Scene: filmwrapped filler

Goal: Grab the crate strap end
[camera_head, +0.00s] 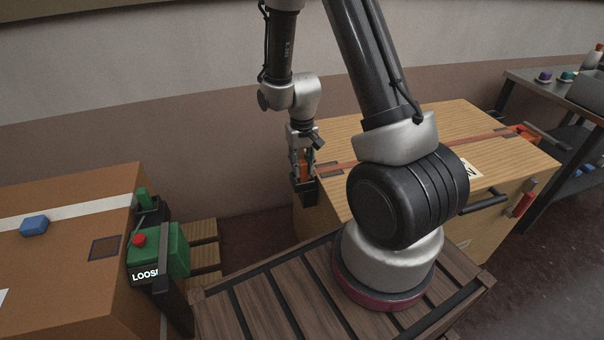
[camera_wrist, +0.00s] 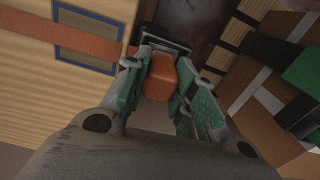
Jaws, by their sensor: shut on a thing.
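The wooden crate (camera_head: 440,125) stands behind my arm, with an orange strap (camera_head: 480,136) running across its top. In the wrist view the strap (camera_wrist: 60,42) crosses a dark-framed patch toward the crate's edge. The orange strap end (camera_wrist: 160,78) is a block-like piece at that edge. My gripper (camera_head: 301,172) points down at the crate's left edge. In the wrist view my gripper (camera_wrist: 163,82) has its two fingers on either side of the strap end, shut on it. A dark bracket (camera_wrist: 165,44) sits just beyond the fingertips. My arm hides part of the crate top.
A brown carton (camera_head: 70,230) with a white band stands at left, with a green box (camera_head: 160,250) with a red button and a "LOOSE" label at its side. A grey bench (camera_head: 545,85) with small items is at right. A wall (camera_head: 150,120) stands behind.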

